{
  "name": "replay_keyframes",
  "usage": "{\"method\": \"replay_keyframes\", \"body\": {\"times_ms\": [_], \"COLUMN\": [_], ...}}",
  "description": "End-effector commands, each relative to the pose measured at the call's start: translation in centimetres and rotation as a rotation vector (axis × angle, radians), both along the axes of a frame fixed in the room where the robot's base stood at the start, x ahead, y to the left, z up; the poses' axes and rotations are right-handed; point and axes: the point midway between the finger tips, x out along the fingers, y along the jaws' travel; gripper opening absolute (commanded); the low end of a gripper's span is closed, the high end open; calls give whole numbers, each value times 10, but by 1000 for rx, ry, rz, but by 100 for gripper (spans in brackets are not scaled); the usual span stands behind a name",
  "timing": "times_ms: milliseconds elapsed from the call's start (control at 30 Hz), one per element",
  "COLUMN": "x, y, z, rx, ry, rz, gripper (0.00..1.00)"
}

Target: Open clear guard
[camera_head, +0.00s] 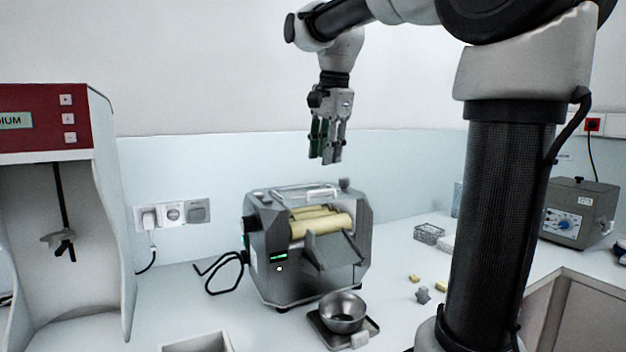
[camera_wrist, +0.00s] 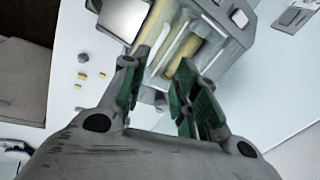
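The grey roll mill (camera_head: 285,270) stands on the bench with cream rollers (camera_head: 322,226) showing at its top. A pale, see-through piece that looks like the clear guard (camera_head: 300,192) lies over the top of the mill, behind the rollers. How far it covers the rollers is hard to tell. My gripper (camera_head: 326,160) points down above the mill, apart from it. In the wrist view my gripper (camera_wrist: 160,95) is open and empty, with the mill's rollers (camera_wrist: 153,30) beyond its fingers. The guard's edges are not clear there.
A metal bowl (camera_head: 343,309) sits on a small scale (camera_head: 368,333) in front of the mill. Small yellow blocks (camera_head: 414,278) and a wire basket (camera_head: 429,233) lie to the right. A red-topped machine (camera_head: 40,120) stands at left, a grey box with a dial (camera_head: 577,213) at right.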

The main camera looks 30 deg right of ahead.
Motion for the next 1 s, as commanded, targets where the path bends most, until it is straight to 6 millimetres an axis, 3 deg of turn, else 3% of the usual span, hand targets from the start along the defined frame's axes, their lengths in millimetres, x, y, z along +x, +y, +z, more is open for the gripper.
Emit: {"method": "replay_keyframes", "body": {"times_ms": [367,800,1000], "x": [-8,4,7], "y": [0,0,0], "z": [-2,-65,-76], "rx": [53,54,54], "ry": [35,36,35], "rz": [-252,-258,-257], "gripper": [30,30,30]}}
